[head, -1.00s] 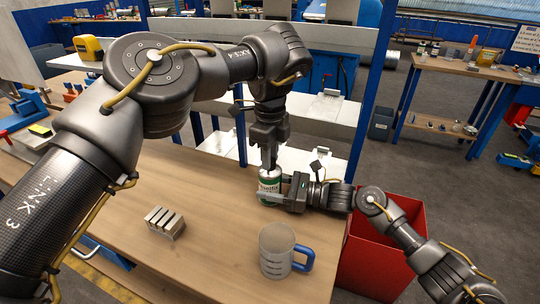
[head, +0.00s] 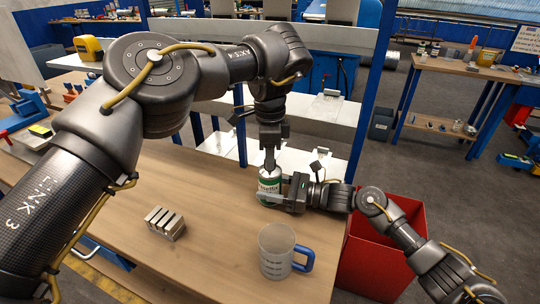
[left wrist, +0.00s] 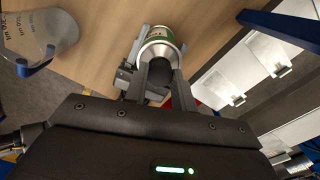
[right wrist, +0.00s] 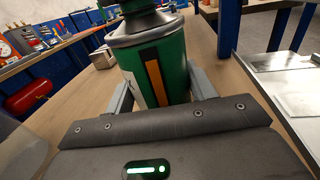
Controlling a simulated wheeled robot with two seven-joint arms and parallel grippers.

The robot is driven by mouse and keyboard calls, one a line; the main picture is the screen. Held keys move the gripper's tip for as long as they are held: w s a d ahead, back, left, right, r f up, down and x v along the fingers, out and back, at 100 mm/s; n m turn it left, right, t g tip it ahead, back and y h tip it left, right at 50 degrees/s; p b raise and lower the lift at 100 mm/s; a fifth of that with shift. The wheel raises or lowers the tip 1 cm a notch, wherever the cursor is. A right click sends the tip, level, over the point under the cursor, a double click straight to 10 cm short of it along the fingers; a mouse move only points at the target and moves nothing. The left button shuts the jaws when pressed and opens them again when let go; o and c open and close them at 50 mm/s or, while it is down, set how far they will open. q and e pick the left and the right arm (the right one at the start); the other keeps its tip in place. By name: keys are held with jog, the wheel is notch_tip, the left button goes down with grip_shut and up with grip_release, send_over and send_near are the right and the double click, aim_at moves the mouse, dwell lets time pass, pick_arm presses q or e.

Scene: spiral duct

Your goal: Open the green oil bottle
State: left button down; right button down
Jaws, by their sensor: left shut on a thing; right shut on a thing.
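The green oil bottle (head: 269,187) stands upright near the right edge of the wooden table, with a white label and a metal-coloured shoulder. It shows large in the right wrist view (right wrist: 172,65). My right gripper (head: 275,192) comes in from the right and is shut on the bottle's body, a finger on each side (right wrist: 162,88). My left gripper (head: 269,163) points straight down from above and is shut on the dark cap (left wrist: 158,72) at the bottle's top. The fingers partly hide the cap, so I cannot tell whether it is loose.
A clear measuring jug (head: 276,254) with a blue handle stands in front of the bottle. A slotted metal block (head: 165,223) lies to the left. A red bin (head: 375,252) stands beside the table's right edge. Bare tabletop (head: 205,195) lies left of the bottle.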

pick_arm(q)
jog(key=shift+r, duration=0.25)
jog(key=shift+r, duration=0.8)
jog(key=shift+r, duration=2.05)
pick_arm(e)
jog(key=shift+c, duration=2.1)
grip_release()
pick_arm(q)
notch_tip(320, 180, down, 4)
jog(key=b, duration=0.4)
pick_arm(e)
jog(key=v, duration=1)
jog(key=shift+s+d+f, duration=0.15)
jog(key=shift+d, duration=0.2)
pick_arm(q)
jog(key=shift+f, duration=0.15)
pick_arm(e)
jog(key=shift+s+d+r, duration=0.15)
jog(key=shift+d+r, duration=0.05)
jog(key=shift+d, duration=0.45)
